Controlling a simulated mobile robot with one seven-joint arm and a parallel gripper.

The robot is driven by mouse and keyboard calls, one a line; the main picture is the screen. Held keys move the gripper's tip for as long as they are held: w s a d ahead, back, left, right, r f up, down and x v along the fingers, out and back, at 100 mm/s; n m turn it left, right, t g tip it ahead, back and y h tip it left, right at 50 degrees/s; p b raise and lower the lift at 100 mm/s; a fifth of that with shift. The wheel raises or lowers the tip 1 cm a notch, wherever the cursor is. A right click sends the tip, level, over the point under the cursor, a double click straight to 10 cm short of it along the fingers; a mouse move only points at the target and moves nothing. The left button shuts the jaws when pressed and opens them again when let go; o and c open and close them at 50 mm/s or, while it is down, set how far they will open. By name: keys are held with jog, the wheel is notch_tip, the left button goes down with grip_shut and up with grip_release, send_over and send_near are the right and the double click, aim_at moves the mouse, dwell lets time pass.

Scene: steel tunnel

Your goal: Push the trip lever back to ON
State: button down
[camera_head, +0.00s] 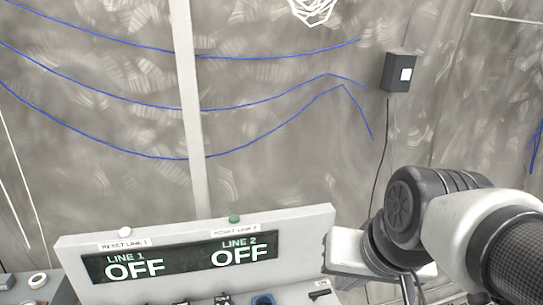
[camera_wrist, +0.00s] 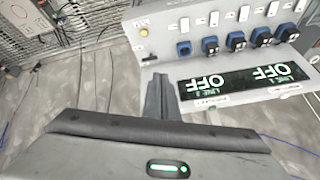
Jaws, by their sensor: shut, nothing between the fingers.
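A pale control panel (camera_head: 70,245) stands at the bottom of the head view. Its display (camera_head: 180,257) reads LINE 1 OFF and LINE 2 OFF. A small black lever-like part (camera_head: 319,295) sits at its right end. A similar black part (camera_wrist: 149,58) shows in the wrist view, where the panel (camera_wrist: 135,95) appears turned around. I cannot tell for certain whether it is the trip lever. My gripper (camera_wrist: 159,78) is shut and empty; its dark fingertips appear close to this part in the picture. Contact cannot be told. In the head view my fingers are not clearly visible.
A dark wall box (camera_head: 399,72) with a hanging cable is at the upper right. Blue cables (camera_head: 100,97) run along the wall.

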jog(key=w+d+f+m+b, duration=0.1)
jog(key=w+f+m+b, duration=0.3)
jog(key=f, duration=0.5)
jog(key=w+d+f+m+b, duration=0.1)
jog(key=w+f+m+b, duration=0.3)
jog(key=f, duration=0.6)
jog(key=w+d+f+m+b, duration=0.1)
jog(key=w+f+m+b, duration=0.3)
jog(key=f, duration=0.5)
jog(key=shift+w+d+f+m, duration=0.3)
jog(key=shift+w+f+m, duration=0.1)
jog(key=shift+m, duration=0.5)
jog(key=w, duration=0.2)
jog(key=w+r+p, duration=0.1)
jog(key=shift+w+a+r, duration=0.1)
jog(key=shift+a, duration=0.2)
jog(key=shift+w+a, duration=0.1)
jog(key=shift+w, duration=0.35)
jog(key=shift+w+r, duration=0.1)
jog(key=shift+r, duration=0.05)
